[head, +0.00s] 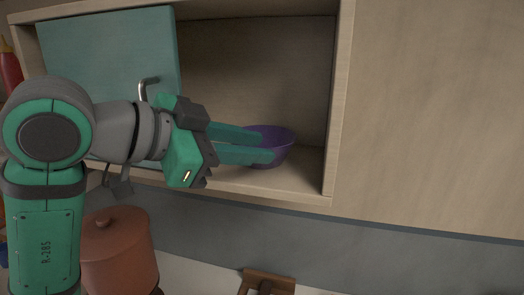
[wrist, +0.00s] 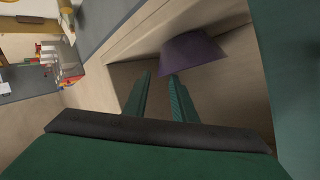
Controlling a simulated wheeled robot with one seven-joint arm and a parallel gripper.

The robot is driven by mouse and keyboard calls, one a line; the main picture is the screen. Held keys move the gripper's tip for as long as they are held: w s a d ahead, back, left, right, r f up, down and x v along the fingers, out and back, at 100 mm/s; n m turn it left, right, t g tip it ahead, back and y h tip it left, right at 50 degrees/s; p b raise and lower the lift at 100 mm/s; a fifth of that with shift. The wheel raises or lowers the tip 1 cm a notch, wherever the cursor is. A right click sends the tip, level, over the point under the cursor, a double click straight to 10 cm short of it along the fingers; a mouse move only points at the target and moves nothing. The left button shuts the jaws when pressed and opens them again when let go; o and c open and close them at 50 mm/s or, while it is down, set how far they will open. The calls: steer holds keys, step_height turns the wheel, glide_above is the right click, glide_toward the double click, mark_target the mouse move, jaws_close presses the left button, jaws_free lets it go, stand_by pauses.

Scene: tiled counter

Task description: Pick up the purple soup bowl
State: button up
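The purple soup bowl (head: 283,146) stands upright on the cabinet shelf, towards its right side. It also shows in the wrist view (wrist: 192,49), above and right of the fingertips. My gripper (head: 267,147) reaches into the cabinet from the left with its two green fingers apart. In the head view the fingertips overlap the left part of the bowl and hide some of it. In the wrist view, my gripper (wrist: 160,76) has a gap between its fingers, and the right fingertip is close to the bowl. I cannot tell whether they touch.
The wooden cabinet shelf (head: 300,175) has a right side wall (head: 338,100) close to the bowl. A teal door panel (head: 110,60) with a metal handle is on the left. A reddish-brown pot (head: 118,250) stands below. The shelf behind the bowl looks clear.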

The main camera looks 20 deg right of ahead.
steer(key=x, duration=0.4)
steer(key=shift+d, duration=0.2)
jaws_close()
steer(key=shift+a, duration=0.15)
